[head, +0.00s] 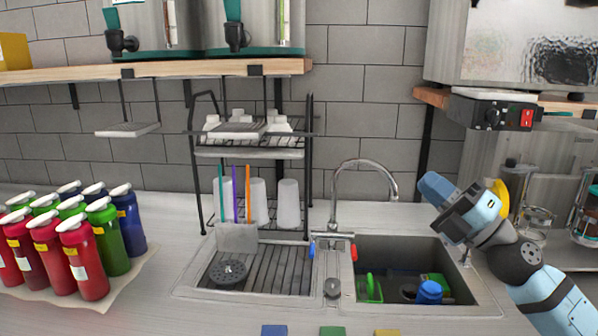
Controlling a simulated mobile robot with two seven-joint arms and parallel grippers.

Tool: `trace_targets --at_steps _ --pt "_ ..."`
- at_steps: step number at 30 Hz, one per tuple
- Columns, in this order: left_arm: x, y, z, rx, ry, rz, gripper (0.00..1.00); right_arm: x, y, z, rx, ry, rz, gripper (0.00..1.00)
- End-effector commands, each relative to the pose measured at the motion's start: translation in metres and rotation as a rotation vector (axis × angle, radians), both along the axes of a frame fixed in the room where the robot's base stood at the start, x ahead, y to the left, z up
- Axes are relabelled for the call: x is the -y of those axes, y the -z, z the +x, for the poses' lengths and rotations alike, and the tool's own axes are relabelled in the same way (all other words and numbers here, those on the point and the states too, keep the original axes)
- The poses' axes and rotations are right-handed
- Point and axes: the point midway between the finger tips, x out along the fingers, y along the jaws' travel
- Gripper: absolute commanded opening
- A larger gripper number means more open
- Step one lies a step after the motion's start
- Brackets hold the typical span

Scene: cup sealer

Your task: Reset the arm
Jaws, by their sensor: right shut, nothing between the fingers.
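My right arm comes in from the lower right. Its gripper (437,190) is raised over the right rear edge of the sink (480,296), its fingers pointing up and to the left. The gripper is shut and empty, and touches nothing that I can see. My left gripper is not in view.
A faucet (362,166) stands just left of my gripper. A black box with a red switch (526,118) juts out above it. A glass jar (537,222) stands behind my arm. A drying rack (310,140) with cups and several bottles (82,262) are on the left.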

Motion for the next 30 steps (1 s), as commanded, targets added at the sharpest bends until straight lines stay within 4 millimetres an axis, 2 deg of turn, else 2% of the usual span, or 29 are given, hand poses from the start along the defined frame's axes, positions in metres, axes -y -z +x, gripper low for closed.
trace_targets --at_steps 1,5,8,10,12,14,15,18,21,24,30 --pt "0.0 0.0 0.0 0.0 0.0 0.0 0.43 0.004 0.02 -0.005 -0.084 0.03 0.139 0.0" --pt "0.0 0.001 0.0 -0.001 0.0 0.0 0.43 0.028 0.074 -0.013 -0.325 0.162 0.467 0.0" --pt "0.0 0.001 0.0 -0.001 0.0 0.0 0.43 0.047 0.132 -0.027 -0.549 0.295 0.682 0.0" --pt "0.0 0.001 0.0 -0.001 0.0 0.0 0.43 0.059 0.178 -0.043 -0.723 0.4 0.812 0.0" --pt "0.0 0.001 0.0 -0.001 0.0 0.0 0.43 0.067 0.225 -0.067 -0.909 0.509 0.92 0.0" --pt "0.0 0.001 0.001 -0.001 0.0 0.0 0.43 0.07 0.263 -0.092 -1.065 0.601 0.991 0.0" --pt "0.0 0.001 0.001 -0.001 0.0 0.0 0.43 0.071 0.287 -0.11 -1.167 0.659 1.029 0.0" --pt "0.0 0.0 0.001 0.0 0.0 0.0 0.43 0.069 0.33 -0.152 -1.379 0.776 1.088 0.0" --pt "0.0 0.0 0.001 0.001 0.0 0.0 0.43 0.065 0.357 -0.187 -1.539 0.86 1.116 0.0" --pt "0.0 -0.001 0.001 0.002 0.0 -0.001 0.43 0.061 0.376 -0.217 -1.669 0.924 1.128 0.0" --pt "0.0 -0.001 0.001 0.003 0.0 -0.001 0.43 0.051 0.4 -0.27 -1.882 1.023 1.129 0.0"
